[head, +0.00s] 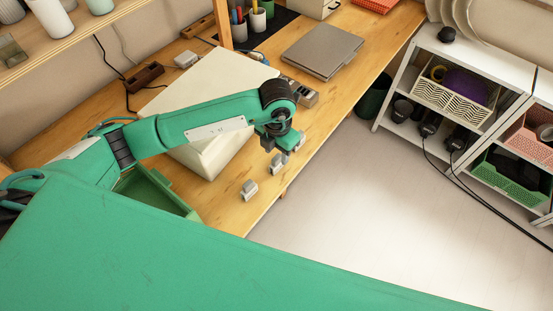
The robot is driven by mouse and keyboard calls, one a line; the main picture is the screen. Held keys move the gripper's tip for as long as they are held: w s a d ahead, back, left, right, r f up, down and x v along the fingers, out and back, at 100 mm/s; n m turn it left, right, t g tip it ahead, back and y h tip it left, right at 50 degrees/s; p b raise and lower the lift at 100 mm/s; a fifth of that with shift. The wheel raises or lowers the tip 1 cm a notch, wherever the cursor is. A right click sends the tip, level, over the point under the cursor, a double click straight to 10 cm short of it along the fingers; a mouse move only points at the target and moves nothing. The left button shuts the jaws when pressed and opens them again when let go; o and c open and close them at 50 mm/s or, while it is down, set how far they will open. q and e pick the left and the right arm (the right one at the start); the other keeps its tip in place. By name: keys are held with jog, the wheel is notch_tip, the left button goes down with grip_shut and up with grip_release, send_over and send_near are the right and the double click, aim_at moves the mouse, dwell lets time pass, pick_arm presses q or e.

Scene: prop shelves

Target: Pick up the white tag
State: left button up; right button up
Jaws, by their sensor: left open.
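A small pale grey-white piece (249,190) lies on the wooden table near its front edge. It may be the white tag, but it is too small to be sure. My left gripper (288,154) is open over the table's front edge, to the upper right of that piece and apart from it. I see nothing held between its fingers. My right gripper is out of view. A large green surface, part of my own body, hides the lower part of the view.
A large white box (215,85) stands behind my left arm, and a green bin (155,190) sits below that arm. A grey laptop (322,50) and small grey blocks (301,92) lie further along the table (372,40). Open floor (350,200) separates it from white shelves (480,45).

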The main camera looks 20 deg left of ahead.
aim_at(276, 158)
pick_arm(q)
jog(key=shift+f, duration=0.4)
jog(key=shift+f+p, duration=0.4)
jog(key=shift+f, duration=0.2)
jog(key=f, duration=0.1)
jog(key=f+p, duration=0.1)
jog(key=f, duration=0.1)
jog(key=shift+a+f, duration=0.2)
jog(key=shift+f, duration=0.45)
grip_shut()
